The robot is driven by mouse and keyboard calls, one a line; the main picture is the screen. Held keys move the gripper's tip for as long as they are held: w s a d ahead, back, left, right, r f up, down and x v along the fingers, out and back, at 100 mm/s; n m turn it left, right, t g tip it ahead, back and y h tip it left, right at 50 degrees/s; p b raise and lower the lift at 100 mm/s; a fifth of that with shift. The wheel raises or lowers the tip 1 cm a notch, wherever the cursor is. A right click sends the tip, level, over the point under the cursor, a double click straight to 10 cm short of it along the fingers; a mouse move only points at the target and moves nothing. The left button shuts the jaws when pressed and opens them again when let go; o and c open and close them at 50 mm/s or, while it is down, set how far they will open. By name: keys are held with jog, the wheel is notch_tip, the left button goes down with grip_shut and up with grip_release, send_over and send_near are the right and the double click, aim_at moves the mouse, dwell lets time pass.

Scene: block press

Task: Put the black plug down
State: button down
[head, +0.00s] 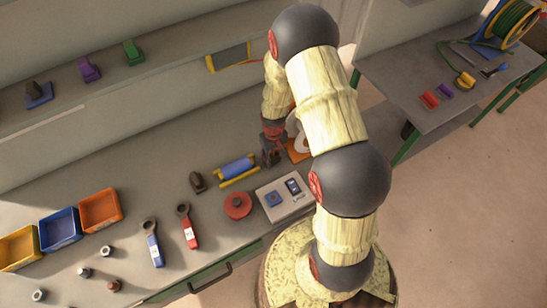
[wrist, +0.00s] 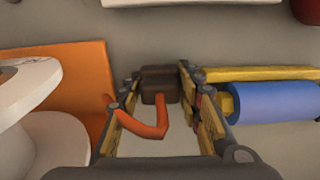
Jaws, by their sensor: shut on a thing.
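My gripper (wrist: 160,82) is shut on the black plug (wrist: 158,80), a dark brown-black block between the fingertips in the wrist view. A bent orange cord (wrist: 150,131) shows in front of the plug, between the fingers. In the head view my gripper (head: 270,156) is low over the bench, between the blue roller and an orange plate. The plug itself is hard to make out there. I cannot tell whether it touches the bench top.
A blue roller with yellow bars (wrist: 275,108) lies close on the right in the wrist view. An orange plate (wrist: 75,75) with a white object (wrist: 28,85) is close on the left. A white switch panel (head: 283,200) and a red knob (head: 238,205) are nearby.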

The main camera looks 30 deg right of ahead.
jog(key=shift+f+b, duration=0.35)
jog(key=shift+f, duration=0.2)
jog(key=c, duration=1.3)
grip_release()
jog(key=shift+o, duration=0.3)
jog(key=shift+r, duration=0.1)
